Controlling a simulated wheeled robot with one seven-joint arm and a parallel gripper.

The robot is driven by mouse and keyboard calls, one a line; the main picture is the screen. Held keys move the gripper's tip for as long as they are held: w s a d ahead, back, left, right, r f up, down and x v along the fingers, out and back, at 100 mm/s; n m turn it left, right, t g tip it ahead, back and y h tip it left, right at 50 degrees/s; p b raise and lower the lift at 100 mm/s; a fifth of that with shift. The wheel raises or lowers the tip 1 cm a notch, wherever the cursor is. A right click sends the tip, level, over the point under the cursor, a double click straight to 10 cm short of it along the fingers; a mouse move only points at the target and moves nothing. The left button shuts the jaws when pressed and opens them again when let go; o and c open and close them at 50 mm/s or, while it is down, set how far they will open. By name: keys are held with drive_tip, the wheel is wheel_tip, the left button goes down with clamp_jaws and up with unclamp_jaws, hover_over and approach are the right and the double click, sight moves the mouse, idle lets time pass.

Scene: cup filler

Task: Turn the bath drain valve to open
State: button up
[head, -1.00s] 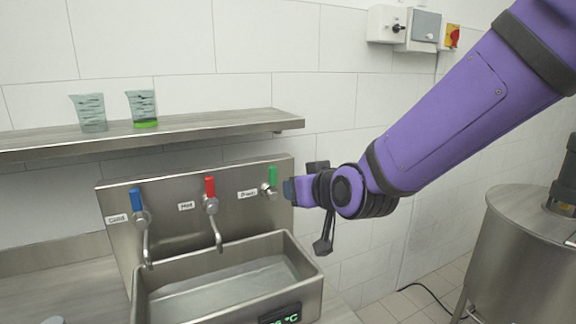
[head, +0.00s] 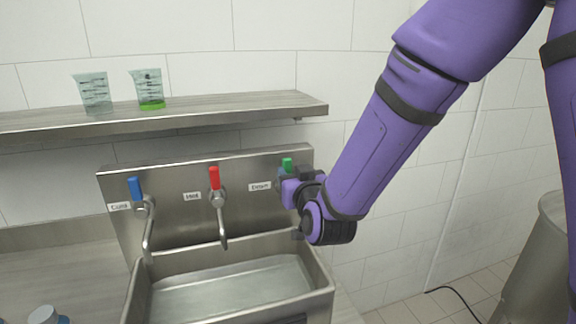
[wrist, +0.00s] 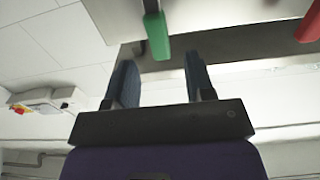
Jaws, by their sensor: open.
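The drain valve has a green handle (head: 287,163) that stands upright at the right end of the steel back panel, beside a "Drain" label (head: 260,186). Its body is mostly hidden behind my gripper in the head view. My gripper (head: 285,174) is right at the valve, just below the top of the handle. In the wrist view the green handle (wrist: 157,36) lies just past the fingertips, in line with the gap between them. My gripper (wrist: 160,72) is open there, with nothing between its fingers. The steel bath (head: 230,278) below holds some liquid.
A blue-handled cold tap (head: 135,188) and a red-handled hot tap (head: 214,178) stand left of the drain valve. A shelf (head: 220,112) above carries two measuring beakers (head: 95,93). A steel vessel (head: 545,265) stands at the far right.

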sight(288, 167)
drive_tip(key=shift+x, duration=2.75)
clamp_jaws()
